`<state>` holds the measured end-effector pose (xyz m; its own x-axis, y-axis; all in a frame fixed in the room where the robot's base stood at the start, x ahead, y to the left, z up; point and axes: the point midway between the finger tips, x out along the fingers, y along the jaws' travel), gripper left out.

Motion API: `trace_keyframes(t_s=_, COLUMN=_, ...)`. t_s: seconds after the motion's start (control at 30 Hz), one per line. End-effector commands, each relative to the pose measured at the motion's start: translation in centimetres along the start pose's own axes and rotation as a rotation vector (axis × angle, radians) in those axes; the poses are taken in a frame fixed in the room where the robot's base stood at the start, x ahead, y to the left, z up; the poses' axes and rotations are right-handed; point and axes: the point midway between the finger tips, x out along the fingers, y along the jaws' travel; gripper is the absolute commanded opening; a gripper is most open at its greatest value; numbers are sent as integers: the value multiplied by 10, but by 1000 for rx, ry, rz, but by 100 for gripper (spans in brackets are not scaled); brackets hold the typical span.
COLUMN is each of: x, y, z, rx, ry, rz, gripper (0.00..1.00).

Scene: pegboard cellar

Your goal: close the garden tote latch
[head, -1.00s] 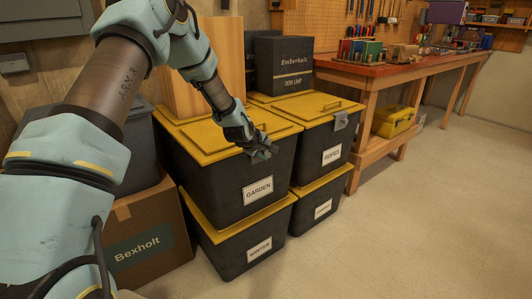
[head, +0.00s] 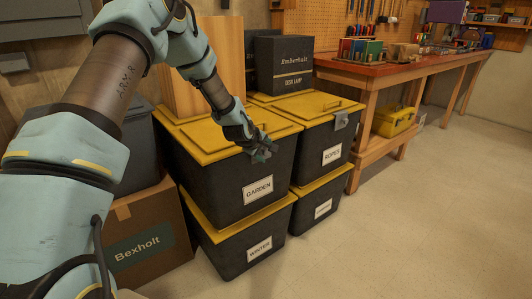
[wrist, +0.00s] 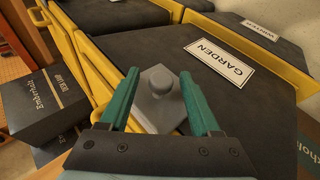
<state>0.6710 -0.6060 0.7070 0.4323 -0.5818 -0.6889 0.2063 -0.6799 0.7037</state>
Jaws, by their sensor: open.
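The garden tote (head: 226,185) is a black bin with a yellow lid (head: 228,133) and a GARDEN label, which also shows in the wrist view (wrist: 220,62). Its latch (wrist: 160,98) is a grey plate with a round knob, at the tote's front by the lid edge. My gripper (head: 264,154) is at this front upper edge in the head view. In the wrist view my gripper (wrist: 160,73) is open, with one teal finger on each side of the latch knob. I cannot tell whether either finger touches it. In the head view the gripper mostly hides the latch.
The ropes tote (head: 312,150) stands close on the right, with its own grey latch (head: 341,120). The winter tote (head: 235,250) is underneath. A Bexholt carton (head: 145,235) stands at left and a wooden workbench (head: 372,80) at back right. The floor at right is clear.

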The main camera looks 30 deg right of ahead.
Motion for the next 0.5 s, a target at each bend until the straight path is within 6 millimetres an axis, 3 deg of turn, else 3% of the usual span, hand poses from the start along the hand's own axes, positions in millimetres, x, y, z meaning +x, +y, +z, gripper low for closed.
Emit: trace_keyframes(t_s=0.5, x=-89, y=0, z=-1, rx=0, ry=2, rz=1, gripper=64)
